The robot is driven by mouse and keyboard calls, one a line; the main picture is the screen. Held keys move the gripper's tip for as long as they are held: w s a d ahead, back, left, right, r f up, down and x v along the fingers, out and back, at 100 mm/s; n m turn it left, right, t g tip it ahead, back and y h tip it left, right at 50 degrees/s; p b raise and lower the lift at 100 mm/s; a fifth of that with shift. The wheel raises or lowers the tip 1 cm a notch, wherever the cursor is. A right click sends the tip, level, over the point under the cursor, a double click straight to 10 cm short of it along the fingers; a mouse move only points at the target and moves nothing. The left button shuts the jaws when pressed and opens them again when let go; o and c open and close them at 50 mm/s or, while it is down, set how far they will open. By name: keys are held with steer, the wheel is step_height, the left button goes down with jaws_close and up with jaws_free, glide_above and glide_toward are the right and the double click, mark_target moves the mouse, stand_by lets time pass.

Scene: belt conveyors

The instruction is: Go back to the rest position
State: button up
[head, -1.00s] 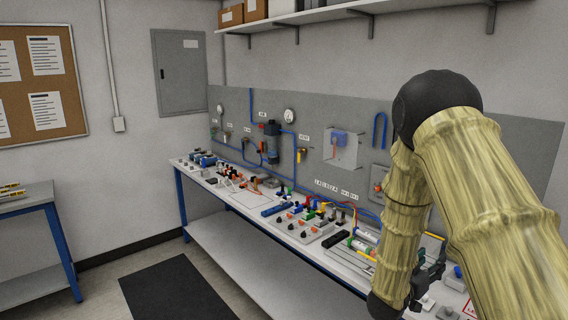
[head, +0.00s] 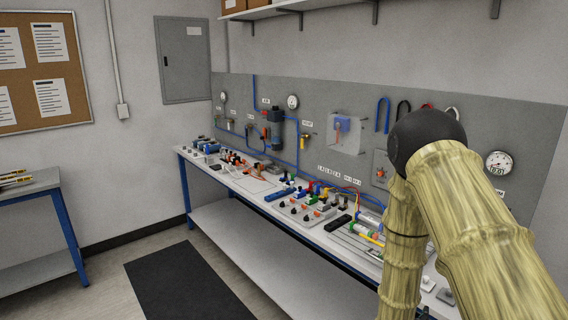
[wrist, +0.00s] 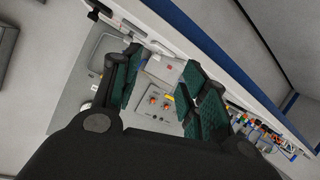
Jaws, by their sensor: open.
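My gripper (wrist: 162,85) is open in the wrist view, its two dark fingers with green pads standing apart with nothing between them. Beyond the fingers, some way off, is a small grey panel with red buttons (wrist: 158,101). In the head view my arm, with a pale wood-like covering and a dark elbow joint, fills the right side. The forearm hangs down in front of the bench (head: 238,186), and my gripper is out of sight at the bottom of that view.
The bench carries several fittings, coloured connectors and a button board (head: 306,209). A grey back panel (head: 350,90) holds gauges, hooks and tubing. A side table (head: 38,188) stands at the left. A black mat (head: 190,285) lies on clear floor.

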steer(key=s+a+f+n+g+y+b, duration=0.1)
steer(key=s+a+f+g+y, duration=0.2)
steer(key=s+f, duration=0.55)
steer(key=s+a+f+n+g+y+b, duration=0.15)
steer(key=s+a+f, duration=0.25)
steer(key=s+f, duration=0.4)
steer(key=s+a+f+n+g+y, duration=0.1)
steer(key=s+a+f+g+y, duration=0.1)
steer(key=s, duration=0.9)
steer(key=s+a+f+n+g+y+b, duration=0.1)
steer(key=s+a+f+g+y, duration=0.2)
steer(key=s+f, duration=0.4)
steer(key=s+a+g, duration=0.1)
steer(key=s+a, duration=0.1)
steer(key=s, duration=0.3)
steer(key=shift+a+f, duration=0.2)
steer(key=shift+a, duration=0.2)
steer(key=shift+c, duration=0.9)
